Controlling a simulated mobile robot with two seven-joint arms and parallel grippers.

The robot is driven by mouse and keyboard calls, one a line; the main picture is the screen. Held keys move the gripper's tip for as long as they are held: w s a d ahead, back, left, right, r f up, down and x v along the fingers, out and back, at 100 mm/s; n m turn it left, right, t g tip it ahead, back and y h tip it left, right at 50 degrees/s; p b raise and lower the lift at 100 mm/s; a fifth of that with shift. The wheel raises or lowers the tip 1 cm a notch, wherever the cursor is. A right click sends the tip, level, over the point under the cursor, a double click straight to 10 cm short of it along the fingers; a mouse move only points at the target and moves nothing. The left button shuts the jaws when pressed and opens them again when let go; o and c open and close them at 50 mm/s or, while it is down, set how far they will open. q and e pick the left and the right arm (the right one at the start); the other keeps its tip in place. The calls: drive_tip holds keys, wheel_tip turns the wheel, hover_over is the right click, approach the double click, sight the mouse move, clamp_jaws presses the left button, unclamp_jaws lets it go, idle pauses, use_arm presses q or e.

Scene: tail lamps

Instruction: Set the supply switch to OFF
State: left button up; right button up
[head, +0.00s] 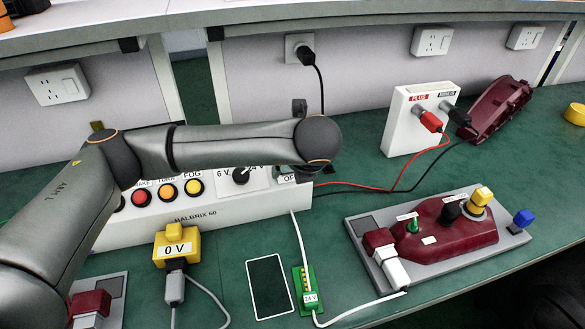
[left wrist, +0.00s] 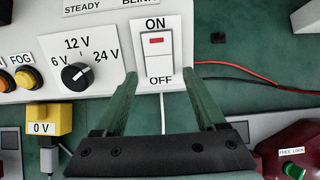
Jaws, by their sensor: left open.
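The supply switch (left wrist: 158,54) is a white rocker on a white plate, with ON printed above it and OFF below. A red mark shows on its ON half; which half is pressed in is hard to tell. My left gripper (left wrist: 161,74) is open and empty, its two green fingers reaching to either side of the switch's OFF end. I cannot tell whether they touch the panel. In the head view my left arm hides most of the switch, and only part of the OFF label (head: 288,179) shows. My right gripper is not in view.
The supply box (head: 120,232) also carries a voltage knob (left wrist: 75,76) and several round buttons left of the switch. A yellow 0 V block (head: 176,245) stands in front. Red and black cables (head: 375,188) run right to a PLUS/MINUS box (head: 402,128). A lamp fixture (head: 440,232) lies at right.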

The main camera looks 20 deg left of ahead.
use_arm(q)
drive_tip(key=v, duration=1.2)
drive_tip(key=shift+r+p, duration=0.25)
drive_tip(key=shift+p, duration=0.2)
drive_tip(key=shift+s, duration=0.1)
